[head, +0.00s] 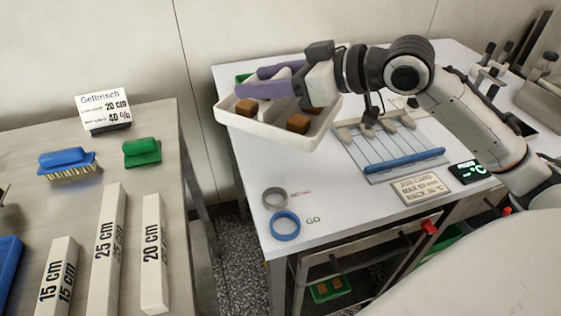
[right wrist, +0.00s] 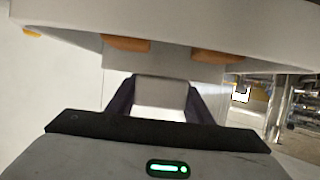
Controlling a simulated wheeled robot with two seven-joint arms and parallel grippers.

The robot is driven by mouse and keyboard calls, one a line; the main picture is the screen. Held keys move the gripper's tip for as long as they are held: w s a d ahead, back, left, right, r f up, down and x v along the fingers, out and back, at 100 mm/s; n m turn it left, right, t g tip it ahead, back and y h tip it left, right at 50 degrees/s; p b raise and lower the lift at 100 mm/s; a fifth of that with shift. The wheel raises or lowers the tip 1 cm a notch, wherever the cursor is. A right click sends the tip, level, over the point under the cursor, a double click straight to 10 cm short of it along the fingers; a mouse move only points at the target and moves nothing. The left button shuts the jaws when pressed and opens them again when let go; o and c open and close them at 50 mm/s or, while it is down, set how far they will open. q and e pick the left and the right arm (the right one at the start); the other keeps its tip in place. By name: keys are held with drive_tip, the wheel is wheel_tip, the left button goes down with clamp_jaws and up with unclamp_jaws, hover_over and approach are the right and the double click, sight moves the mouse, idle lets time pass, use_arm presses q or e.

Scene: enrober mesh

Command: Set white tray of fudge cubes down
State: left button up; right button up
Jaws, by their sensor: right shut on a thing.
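The white tray (head: 270,131) is at the back left of the white table in the head view, tilted, its left part reaching past the table's left edge. Brown fudge cubes (head: 246,107) (head: 299,122) lie in it. My right gripper (head: 252,82), with purple fingers, reaches over the tray from the right and is shut on it. In the right wrist view the tray wall (right wrist: 200,22) crosses the top, with a white part (right wrist: 160,92) between the fingers. The tray's underside is hidden, so I cannot tell whether it touches the table. My left gripper is not in view.
A rack with a blue bar (head: 404,161) stands right of the tray. A grey ring (head: 275,198) and a blue ring (head: 285,225) lie at the table's front left. A gap separates the left bench, holding brushes (head: 68,160) and labelled bars (head: 107,245). The white table's front-left area is mostly clear.

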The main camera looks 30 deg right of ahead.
drive_tip(key=shift+w+f+b, duration=0.15)
drive_tip(key=shift+f+b, duration=0.2)
drive_tip(key=shift+f, duration=0.35)
drive_tip(key=shift+w+f, duration=0.25)
drive_tip(key=shift+f, duration=0.05)
wheel_tip(320, 180, down, 10)
drive_tip(key=shift+b, duration=1.05)
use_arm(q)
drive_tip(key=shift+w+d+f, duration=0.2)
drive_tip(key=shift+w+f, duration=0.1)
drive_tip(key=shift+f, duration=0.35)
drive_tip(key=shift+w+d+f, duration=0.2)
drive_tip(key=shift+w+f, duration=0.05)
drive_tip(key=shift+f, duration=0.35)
use_arm(e)
drive_tip(key=o, duration=1.3)
drive_tip(key=shift+f, duration=0.1)
